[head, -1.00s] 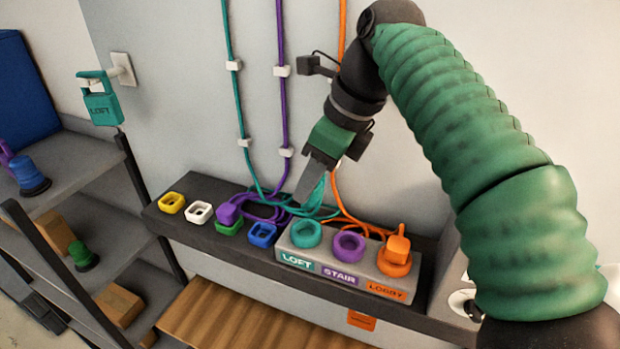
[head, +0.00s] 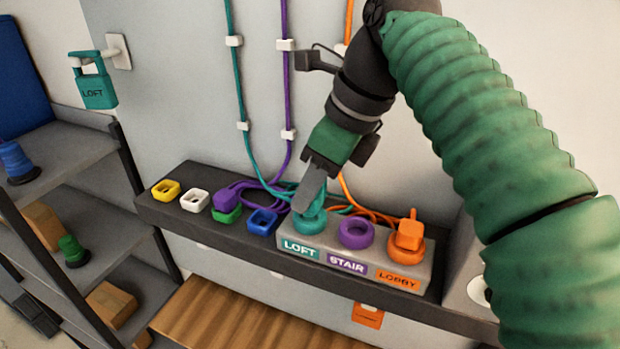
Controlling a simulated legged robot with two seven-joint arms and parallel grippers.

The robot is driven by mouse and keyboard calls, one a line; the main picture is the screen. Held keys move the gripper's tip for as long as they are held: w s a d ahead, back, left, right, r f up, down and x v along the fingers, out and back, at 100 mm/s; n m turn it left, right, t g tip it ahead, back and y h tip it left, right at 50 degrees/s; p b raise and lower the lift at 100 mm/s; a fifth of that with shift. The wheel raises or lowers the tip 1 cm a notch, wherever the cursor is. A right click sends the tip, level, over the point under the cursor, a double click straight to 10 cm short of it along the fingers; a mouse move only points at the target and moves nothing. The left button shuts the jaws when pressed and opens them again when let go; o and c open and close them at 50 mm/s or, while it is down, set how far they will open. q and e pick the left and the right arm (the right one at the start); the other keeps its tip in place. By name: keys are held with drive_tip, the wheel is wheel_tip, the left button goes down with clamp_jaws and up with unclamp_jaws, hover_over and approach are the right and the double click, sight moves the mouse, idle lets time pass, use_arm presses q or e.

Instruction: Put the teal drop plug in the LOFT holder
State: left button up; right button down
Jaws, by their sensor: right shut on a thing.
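My right gripper (head: 306,203) is shut on the teal drop plug (head: 319,202), which is mostly hidden behind the fingers. It is at the teal ring of the LOFT holder (head: 309,226), at the left end of the grey block. The plug looks to be at or just over the ring; I cannot tell whether it is seated. A teal cord (head: 246,165) runs down the wall to the plug area. My left gripper is not in view.
The purple STAIR ring (head: 356,233) is empty. An orange plug (head: 409,232) stands in the LOBBY ring. A purple plug (head: 225,198) sits at the green holder (head: 227,216). Yellow, white and blue holders (head: 262,221) line the shelf. A teal LOFT tag (head: 97,92) hangs on the wall.

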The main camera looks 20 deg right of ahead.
drive_tip(key=w, duration=0.1)
drive_tip(key=w+d, duration=0.1)
drive_tip(key=w+p, duration=0.1)
drive_tip(key=shift+w+d, duration=0.1)
drive_tip(key=shift+d, duration=0.25)
drive_tip(key=f, duration=0.3)
drive_tip(key=shift+s+f, duration=0.1)
drive_tip(key=shift+s, duration=0.25)
drive_tip(key=shift+s+a+f, duration=0.1)
drive_tip(key=shift+a+f, duration=0.05)
drive_tip(key=shift+a, duration=0.15)
drive_tip(key=shift+w+f, duration=0.2)
drive_tip(key=c, duration=1.3)
unclamp_jaws()
drive_tip(key=shift+w, duration=0.1)
drive_tip(key=shift+o, duration=1.4)
drive_tip(key=shift+d, duration=0.15)
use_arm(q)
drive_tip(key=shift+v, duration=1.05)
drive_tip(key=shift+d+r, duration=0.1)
use_arm(e)
drive_tip(key=shift+d, duration=0.1)
